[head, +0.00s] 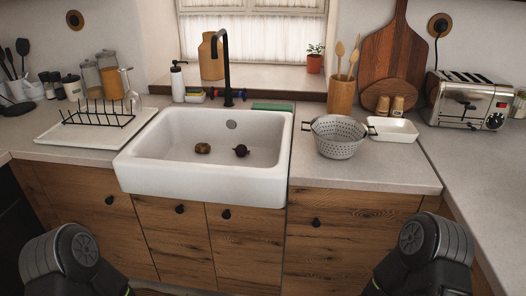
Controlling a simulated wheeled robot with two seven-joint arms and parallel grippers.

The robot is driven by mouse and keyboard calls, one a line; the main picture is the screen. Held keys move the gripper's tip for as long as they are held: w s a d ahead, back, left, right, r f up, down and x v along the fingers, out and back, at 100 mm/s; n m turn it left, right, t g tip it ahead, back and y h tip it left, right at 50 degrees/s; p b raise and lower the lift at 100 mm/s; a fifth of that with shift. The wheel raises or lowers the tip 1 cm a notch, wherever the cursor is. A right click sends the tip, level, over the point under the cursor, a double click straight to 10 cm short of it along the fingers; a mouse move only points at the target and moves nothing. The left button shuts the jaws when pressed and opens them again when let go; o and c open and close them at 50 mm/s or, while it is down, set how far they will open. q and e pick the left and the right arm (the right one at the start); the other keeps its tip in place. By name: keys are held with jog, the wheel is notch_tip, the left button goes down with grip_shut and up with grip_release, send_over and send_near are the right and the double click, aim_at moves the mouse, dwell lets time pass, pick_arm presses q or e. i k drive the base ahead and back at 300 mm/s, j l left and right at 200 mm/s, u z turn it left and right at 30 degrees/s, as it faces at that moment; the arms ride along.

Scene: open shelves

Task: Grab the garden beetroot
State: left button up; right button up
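A dark purple beetroot (241,151) lies on the bottom of the white sink (140,165), right of its middle. A brown, potato-like vegetable (203,148) lies a short way to its left, apart from it. Parts of my two arms show at the bottom left and bottom right corners, well in front of the sink and apart from the beetroot. Neither of my grippers is in view.
A black faucet (226,62) rises behind the sink. A grey colander (339,137) and a white dish (393,129) stand on the counter to the right. A dish rack (98,113) stands left. A toaster (467,100) is far right. The sink's front side is clear.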

aim_at(241, 150)
jog(key=i+j+z, duration=0.15)
jog(key=j+z, duration=0.2)
jog(key=i+j+z, duration=0.1)
jog(key=j+z, duration=0.25)
jog(key=i+j+z, duration=0.1)
jog(key=j+z, duration=0.25)
jog(key=i+j+z, duration=0.1)
jog(key=j, duration=1.4)
jog(key=i+z, duration=0.05)
